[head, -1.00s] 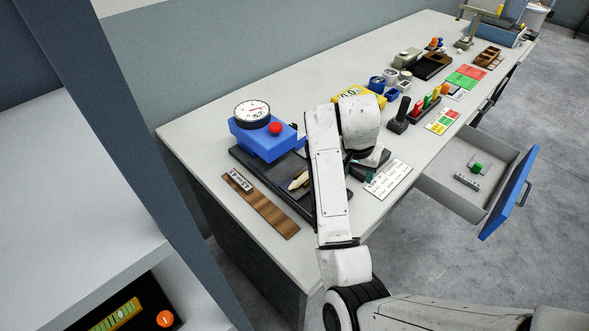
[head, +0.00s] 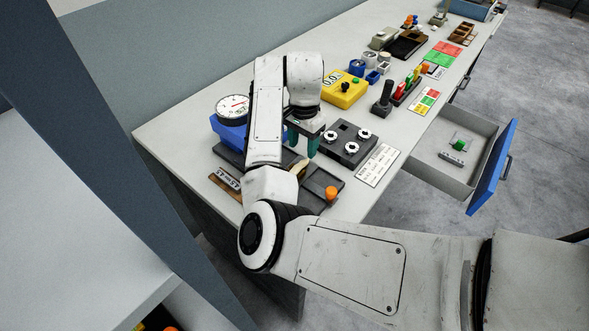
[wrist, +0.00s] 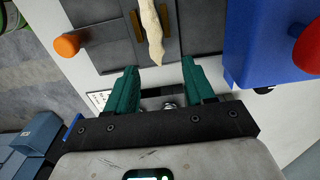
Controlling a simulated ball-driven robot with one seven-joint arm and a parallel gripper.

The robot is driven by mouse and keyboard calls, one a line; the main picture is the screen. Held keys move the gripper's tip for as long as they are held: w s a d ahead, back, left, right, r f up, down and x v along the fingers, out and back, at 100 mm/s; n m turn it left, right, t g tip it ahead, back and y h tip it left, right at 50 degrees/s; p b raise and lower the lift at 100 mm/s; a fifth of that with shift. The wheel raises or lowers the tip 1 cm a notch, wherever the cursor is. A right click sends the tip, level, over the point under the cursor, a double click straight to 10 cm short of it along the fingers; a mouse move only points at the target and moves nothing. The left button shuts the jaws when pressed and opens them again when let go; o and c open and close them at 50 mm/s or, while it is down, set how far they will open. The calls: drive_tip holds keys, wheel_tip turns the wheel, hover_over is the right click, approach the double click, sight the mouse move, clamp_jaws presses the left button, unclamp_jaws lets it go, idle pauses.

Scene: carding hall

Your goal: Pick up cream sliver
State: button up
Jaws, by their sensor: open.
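The cream sliver (head: 302,169) lies on a dark tray (head: 318,184) near the left end of the bench, partly hidden by my arm. In the wrist view the cream sliver (wrist: 152,30) shows as a long pale tuft, cut off by the top edge, between two brown strips on the dark tray (wrist: 198,22). My gripper (head: 302,142) has teal fingers pointing down, just beyond the sliver and beside the dark block with white knobs. In the wrist view my gripper (wrist: 160,72) is open and empty, its fingers apart and the sliver's tip ahead of them.
A blue box with a dial (head: 232,112) stands left of my arm; its red knob (wrist: 308,48) shows at the wrist view's right. An orange knob (head: 331,193) is on the tray. The dark knobbed block (head: 348,145) is close right. An open drawer (head: 440,152) juts from the bench front.

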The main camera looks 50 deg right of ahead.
sight(304, 160)
drive_tip(key=shift+s+d+f+p, duration=0.1)
drive_tip(key=shift+f+p, duration=0.3)
drive_tip(key=shift+f, duration=0.95)
drive_tip(key=shift+s+d+f+p, duration=0.1)
drive_tip(key=shift+f+p, duration=0.25)
drive_tip(key=shift+f, duration=0.95)
drive_tip(key=shift+c, duration=0.4)
clamp_jaws()
